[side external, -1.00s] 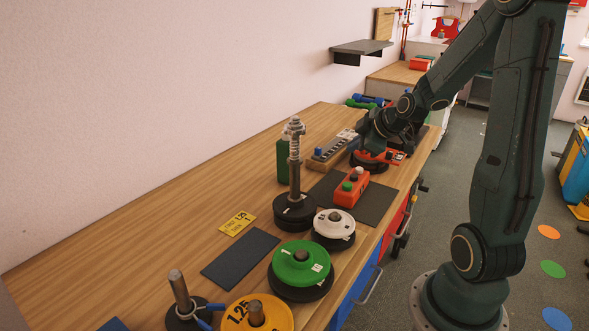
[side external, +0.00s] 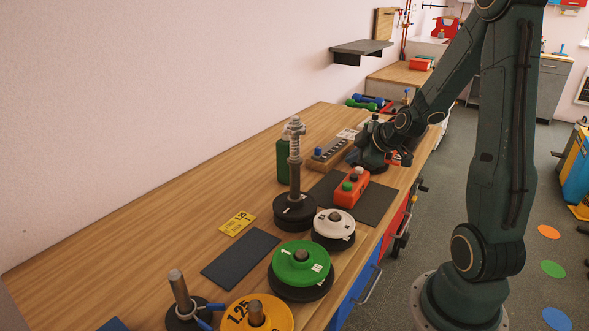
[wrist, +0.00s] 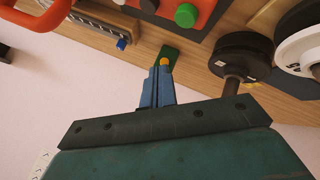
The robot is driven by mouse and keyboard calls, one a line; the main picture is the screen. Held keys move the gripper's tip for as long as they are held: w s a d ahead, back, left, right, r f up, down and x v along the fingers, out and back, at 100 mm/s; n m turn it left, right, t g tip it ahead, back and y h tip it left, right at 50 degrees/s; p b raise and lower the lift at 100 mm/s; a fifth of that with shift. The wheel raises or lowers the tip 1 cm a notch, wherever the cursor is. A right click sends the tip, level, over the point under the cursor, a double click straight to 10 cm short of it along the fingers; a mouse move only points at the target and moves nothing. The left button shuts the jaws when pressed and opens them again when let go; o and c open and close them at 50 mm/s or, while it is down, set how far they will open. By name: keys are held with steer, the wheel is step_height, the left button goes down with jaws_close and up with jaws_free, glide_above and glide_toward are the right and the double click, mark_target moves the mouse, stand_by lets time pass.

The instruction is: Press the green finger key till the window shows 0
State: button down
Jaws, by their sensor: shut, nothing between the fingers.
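A red-orange box (side external: 353,192) lies on a dark mat on the bench, with a green round key (side external: 346,186) at its near end and other knobs behind. In the wrist view the green key (wrist: 187,15) is at the top edge, and the box runs out of frame. My gripper (wrist: 161,68) is shut and empty, its blue fingers together, apart from the key. In the side view my gripper (side external: 371,158) is beyond the box; its fingertips are hard to make out. I cannot make out a window or number.
A black post with a spring and discs (side external: 294,196) stands left of the box. White (side external: 334,224), green (side external: 303,263) and yellow (side external: 257,314) discs lie nearer. A wooden block with a blue knob (side external: 328,155) and a green upright thing (side external: 283,160) stand behind. Bare bench is at left.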

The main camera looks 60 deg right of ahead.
mark_target(351, 186)
steer(key=shift+f, duration=2.65)
steer(key=shift+f, duration=1)
stand_by(1.4)
steer(key=shift+r, duration=1.05)
steer(key=shift+r, duration=0.1)
steer(key=shift+r, duration=2.4)
